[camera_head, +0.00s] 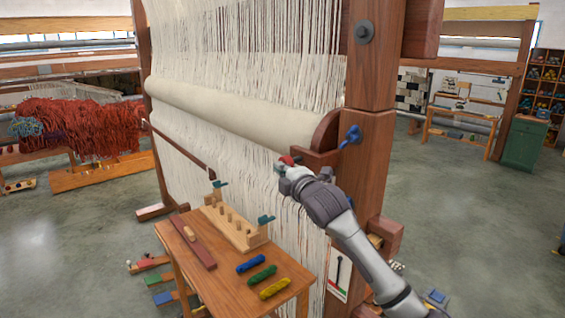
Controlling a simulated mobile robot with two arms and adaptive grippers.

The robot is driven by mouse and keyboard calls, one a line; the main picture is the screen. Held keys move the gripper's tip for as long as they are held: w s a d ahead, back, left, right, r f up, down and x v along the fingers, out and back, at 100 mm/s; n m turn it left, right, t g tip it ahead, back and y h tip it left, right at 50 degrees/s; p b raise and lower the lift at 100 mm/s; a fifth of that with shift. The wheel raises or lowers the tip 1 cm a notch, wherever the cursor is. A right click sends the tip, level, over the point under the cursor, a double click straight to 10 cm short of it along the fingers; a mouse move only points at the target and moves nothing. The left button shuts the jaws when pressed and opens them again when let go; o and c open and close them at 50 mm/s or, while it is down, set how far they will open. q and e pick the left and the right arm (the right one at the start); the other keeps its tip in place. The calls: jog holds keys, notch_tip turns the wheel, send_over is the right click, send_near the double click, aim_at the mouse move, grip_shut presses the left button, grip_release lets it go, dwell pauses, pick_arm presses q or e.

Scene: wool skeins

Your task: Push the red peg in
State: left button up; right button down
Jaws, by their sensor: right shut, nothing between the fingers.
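The red peg (287,160) shows as a small red patch at the loom's wooden bracket, just left of the upright post. My right gripper (280,168) is at the peg, shut and empty. Its fingers overlap the peg's lower edge in the view, so I cannot tell whether they touch it. The gripper hides part of the peg, and how far the peg sticks out is too small to tell. The loom (370,150) is a tall wooden frame with a cream cloth roll and white warp threads. My left gripper is not in view.
A small wooden table (225,282) stands below, with a pegged wooden rack (235,228) and blue, green and yellow skeins (262,272). A blue wing knob (351,136) sits on the post right of my gripper. Open floor (480,220) lies to the right.

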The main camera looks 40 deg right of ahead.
aim_at(296, 163)
jog(key=shift+d, duration=0.25)
jog(key=d, duration=0.5)
jog(key=shift+w, duration=0.2)
jog(key=shift+a+r, duration=0.1)
jog(key=shift+a, duration=0.05)
